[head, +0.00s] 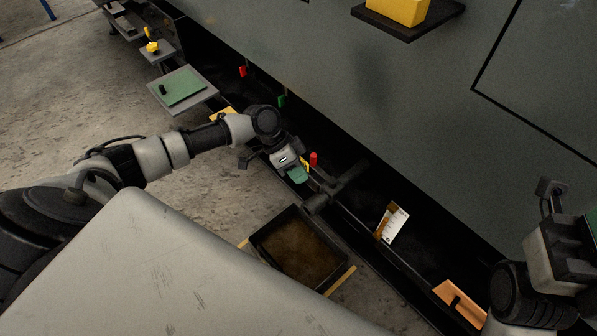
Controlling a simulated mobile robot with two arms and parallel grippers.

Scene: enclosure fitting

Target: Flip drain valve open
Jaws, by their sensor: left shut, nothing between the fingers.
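My left gripper (335,190) reaches in from the left over the dark trough along the foot of the grey enclosure. Its fingers look dark against the shadow and are shut with nothing between them. A small red handle (313,159) with a yellow tag beside it stands close by; it may be the drain valve, but its body is hidden in shadow and behind my gripper. I cannot tell whether they touch. My right arm (520,285) shows at the lower right; its fingers are outside the picture.
A black tray (300,248) with brownish contents sits on the floor below my left gripper. A white label (393,224) and an orange piece (460,300) lie along the trough. Grey shelves, one with a green plate (180,88), stick out at upper left. A dark ledge (415,28) juts out at the top.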

